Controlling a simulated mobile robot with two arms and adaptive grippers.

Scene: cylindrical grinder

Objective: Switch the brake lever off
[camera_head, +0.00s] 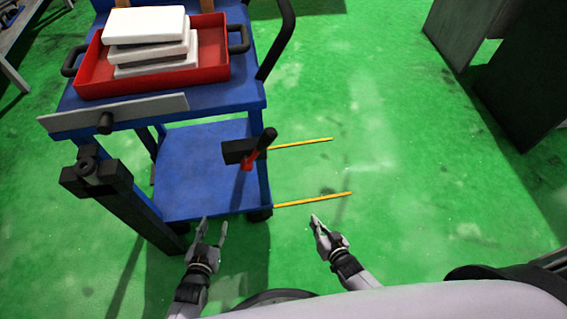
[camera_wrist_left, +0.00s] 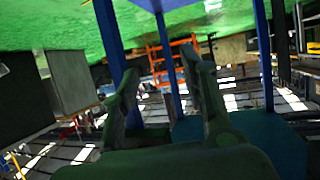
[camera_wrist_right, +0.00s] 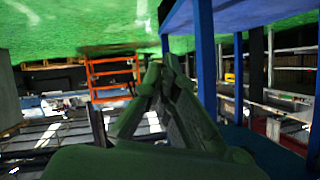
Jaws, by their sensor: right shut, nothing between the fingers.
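A lever with a black handle and a red part (camera_head: 249,158) sits at the right side of the blue cart in the head view. I take it for the brake lever. It stands tilted up to the right, with a black block at its left. My left gripper (camera_head: 214,222) is open and empty, below and left of the lever in the picture, near the cart's lower shelf. Its parted fingers show in the left wrist view (camera_wrist_left: 165,90). My right gripper (camera_head: 315,219) is shut and empty, below and right of the lever. Its fingers meet in the right wrist view (camera_wrist_right: 160,68). Neither gripper touches the lever.
The blue cart (camera_head: 185,195) carries a red tray (camera_head: 82,78) with stacked white blocks (camera_head: 145,25). A dark post with a black clamp-like head (camera_head: 97,178) stands at its left front. Two yellow bars (camera_head: 318,199) extend right over green floor. Dark panels (camera_head: 520,90) stand far right.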

